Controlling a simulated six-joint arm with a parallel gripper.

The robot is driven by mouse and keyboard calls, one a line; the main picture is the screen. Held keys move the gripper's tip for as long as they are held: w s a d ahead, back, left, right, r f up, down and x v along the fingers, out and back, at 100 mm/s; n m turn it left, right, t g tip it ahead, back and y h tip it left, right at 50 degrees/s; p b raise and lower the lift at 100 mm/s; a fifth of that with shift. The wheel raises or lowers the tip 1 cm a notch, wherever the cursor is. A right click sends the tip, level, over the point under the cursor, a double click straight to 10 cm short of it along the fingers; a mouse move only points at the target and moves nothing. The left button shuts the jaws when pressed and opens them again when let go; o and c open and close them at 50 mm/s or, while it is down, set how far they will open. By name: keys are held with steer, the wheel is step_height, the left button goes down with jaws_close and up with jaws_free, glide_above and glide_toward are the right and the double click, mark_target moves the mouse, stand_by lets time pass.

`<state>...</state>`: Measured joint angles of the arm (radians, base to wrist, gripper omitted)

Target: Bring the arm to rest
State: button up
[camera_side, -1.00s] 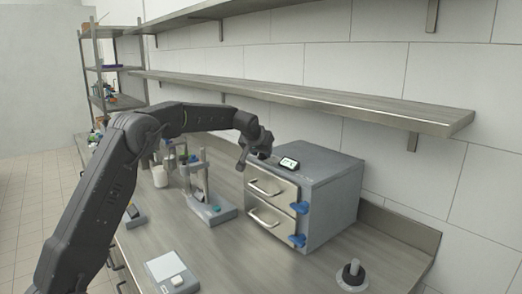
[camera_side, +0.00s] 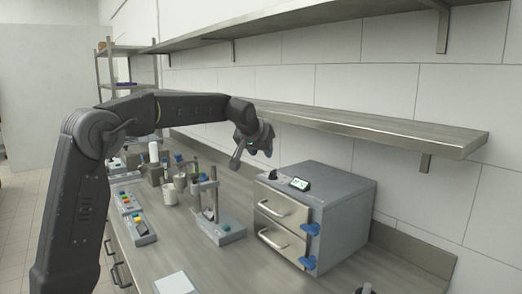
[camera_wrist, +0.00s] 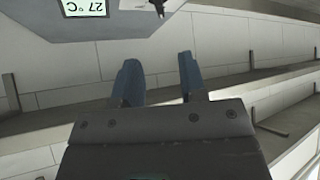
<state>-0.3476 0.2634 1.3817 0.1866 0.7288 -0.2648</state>
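My gripper (camera_side: 251,160) hangs in the air beyond the stand, above and to the left of the grey two-drawer unit (camera_side: 345,205) in the side view. In the wrist view my gripper (camera_wrist: 159,75) shows two blue-grey fingers spread apart with nothing between them. The arm is bent, with its upper links reaching to the right. A white cup (camera_side: 169,194) stands on the counter, left of a grey stand with a post (camera_side: 221,232). Both drawers of the unit look closed.
A wall shelf (camera_side: 390,132) runs behind and above the unit. Button boxes (camera_side: 143,230) stand on the counter (camera_side: 225,275). The front counter is mostly clear.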

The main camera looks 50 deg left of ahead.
stand_by(0.4)
steer(key=s+d+m+h, duration=0.1)
steer(key=s+d+m, duration=0.1)
steer(key=s+d, duration=0.6)
steer(key=s+d+f+m+h, duration=0.1)
steer(key=s+d+f, duration=0.2)
steer(key=s, duration=0.5)
steer(key=s+d+f+m+g+h, duration=0.1)
steer(key=s+d+f, duration=0.2)
steer(key=s+d, duration=0.2)
steer(key=s+d+f+m+g+h, duration=0.1)
steer(key=s+d+f, duration=0.3)
steer(key=s, duration=0.7)
steer(key=shift+s+d+m, duration=0.15)
steer(key=shift+d+m, duration=0.35)
steer(key=shift+d, duration=0.1)
steer(key=shift+f, duration=0.1)
